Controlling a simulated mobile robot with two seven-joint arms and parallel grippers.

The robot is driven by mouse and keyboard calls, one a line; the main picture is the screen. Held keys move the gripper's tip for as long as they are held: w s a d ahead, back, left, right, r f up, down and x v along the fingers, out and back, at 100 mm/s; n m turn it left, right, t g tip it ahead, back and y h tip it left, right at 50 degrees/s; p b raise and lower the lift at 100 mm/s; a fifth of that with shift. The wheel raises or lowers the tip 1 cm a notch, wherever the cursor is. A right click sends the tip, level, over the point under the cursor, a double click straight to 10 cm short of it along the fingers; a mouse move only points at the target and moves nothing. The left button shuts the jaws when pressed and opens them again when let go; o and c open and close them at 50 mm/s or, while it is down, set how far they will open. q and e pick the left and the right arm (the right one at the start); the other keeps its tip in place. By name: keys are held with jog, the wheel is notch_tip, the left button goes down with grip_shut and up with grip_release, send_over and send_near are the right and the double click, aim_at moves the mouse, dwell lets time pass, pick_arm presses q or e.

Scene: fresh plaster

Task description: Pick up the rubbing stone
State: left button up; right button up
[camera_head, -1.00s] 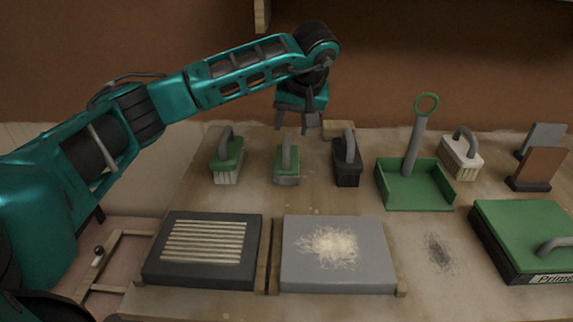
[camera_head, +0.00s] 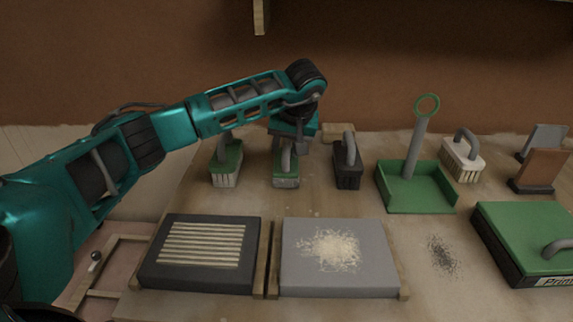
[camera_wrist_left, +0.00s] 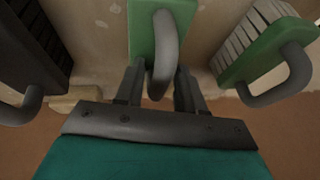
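The rubbing stone (camera_head: 286,182), a grey block with a green top and a grey arched handle, stands on the table in the middle of a row of handled tools. My left gripper (camera_head: 291,147) is directly over it in the head view, pointing down. In the left wrist view, the fingers of my left gripper (camera_wrist_left: 158,88) are apart, one on each side of the stone's handle (camera_wrist_left: 165,50), with gaps showing. The stone's green top (camera_wrist_left: 143,30) lies beyond the fingers. The stone's underside is hidden. My right gripper is not in view.
A green bristle brush (camera_head: 226,164) stands close left of the stone, a black tool (camera_head: 347,168) close right. A green dustpan-like tray (camera_head: 418,188) and a white brush (camera_head: 462,160) stand farther right. Dark and grey panels (camera_head: 200,283) (camera_head: 340,283) lie in front.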

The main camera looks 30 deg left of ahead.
pick_arm(q)
grip_shut()
jog(key=shift+r, duration=0.1)
dwell(1.0)
